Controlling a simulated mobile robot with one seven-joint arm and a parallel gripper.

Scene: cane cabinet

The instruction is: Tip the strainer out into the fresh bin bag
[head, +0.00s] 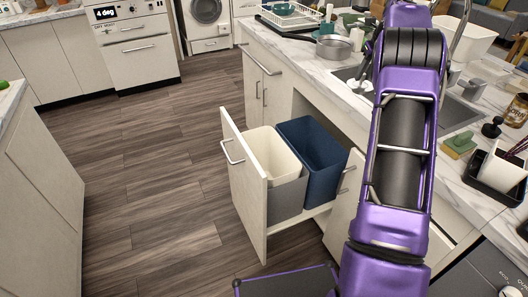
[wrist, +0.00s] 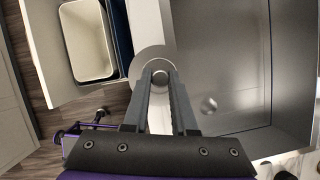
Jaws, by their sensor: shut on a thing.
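In the wrist view, my gripper (wrist: 160,76) is shut on the strainer (wrist: 149,58), a round grey disc gripped near its middle. The strainer appears above the strip between the sink and the pulled-out bin drawer. Its contents cannot be made out. The grey bin (head: 288,205) with a cream bag (head: 272,153) lining it stands in the open drawer. In the wrist view the cream bag (wrist: 88,42) is open and looks empty, to the left of the strainer. In the head view my arm covers the strainer and the gripper's fingertips.
A blue bin (head: 312,150) stands behind the grey one. The drawer front (head: 243,185) juts out over clear wooden floor (head: 150,190). The sink (wrist: 225,60) lies right of my gripper. A pot (head: 333,47) and dish rack (head: 290,18) stand on the counter.

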